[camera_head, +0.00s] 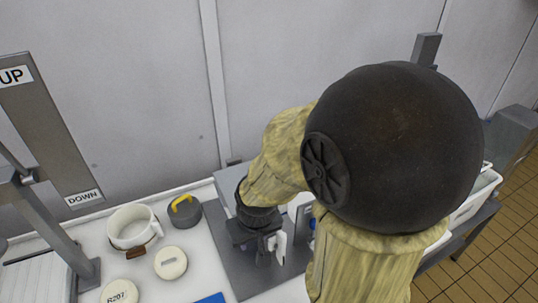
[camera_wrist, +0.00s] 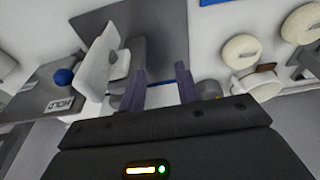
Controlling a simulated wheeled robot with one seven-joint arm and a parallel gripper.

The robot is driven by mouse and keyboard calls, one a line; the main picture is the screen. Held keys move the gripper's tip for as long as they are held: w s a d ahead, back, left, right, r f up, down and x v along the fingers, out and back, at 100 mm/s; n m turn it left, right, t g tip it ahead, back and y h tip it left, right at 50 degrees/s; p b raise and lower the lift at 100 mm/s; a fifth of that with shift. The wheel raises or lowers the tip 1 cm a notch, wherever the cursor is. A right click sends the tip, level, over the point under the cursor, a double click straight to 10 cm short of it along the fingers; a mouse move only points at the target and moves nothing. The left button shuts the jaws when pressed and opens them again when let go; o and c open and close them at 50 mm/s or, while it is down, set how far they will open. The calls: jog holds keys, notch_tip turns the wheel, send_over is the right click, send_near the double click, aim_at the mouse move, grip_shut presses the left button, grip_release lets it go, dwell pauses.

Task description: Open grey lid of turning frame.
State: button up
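My gripper (camera_wrist: 160,72) has its two dark fingers apart in the wrist view, with no object seen between them. In the head view my gripper (camera_head: 268,252) points down over a grey base plate (camera_head: 228,258), mostly hidden by my arm. The plate also shows in the wrist view (camera_wrist: 165,22). Left of the fingers there, a white upright plate (camera_wrist: 98,62) stands close by, beside a blue knob (camera_wrist: 63,76) and a grey panel (camera_wrist: 35,92) labelled HOLD. These look like parts of the turning frame. I cannot tell which part is the grey lid or its position.
Left of the base plate stand a white mug (camera_head: 130,222) and a grey pot with yellow handle (camera_head: 184,213). Round cream discs (camera_head: 170,263) lie in front. A post marked UP and DOWN (camera_head: 50,130) rises at left; a wall (camera_head: 150,90) is behind. White bins (camera_head: 478,195) stand right.

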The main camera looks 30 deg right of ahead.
jog(key=shift+s, duration=0.1)
jog(key=w+d+r+p, duration=0.1)
jog(key=w+r+p, duration=0.1)
jog(key=r+p, duration=0.45)
jog(key=w+d+r+p, duration=0.1)
jog(key=w+r+p, duration=0.1)
jog(key=r+p, duration=0.4)
jog(key=w+d+r+g+y, duration=0.2)
jog(key=w+d+r, duration=0.9)
jog(key=w+d, duration=0.1)
jog(key=shift+w+d+g+b, duration=0.3)
jog(key=shift+w+b, duration=0.15)
jog(key=shift+w, duration=0.2)
jog(key=a+f+p, duration=0.1)
jog(key=f, duration=0.4)
jog(key=a+f+p, duration=0.1)
jog(key=f, duration=0.5)
jog(key=a+f+p, duration=0.1)
jog(key=f, duration=0.5)
jog(key=shift+a+f+p, duration=0.1)
jog(key=shift+f+p, duration=0.05)
jog(key=shift+p, duration=0.2)
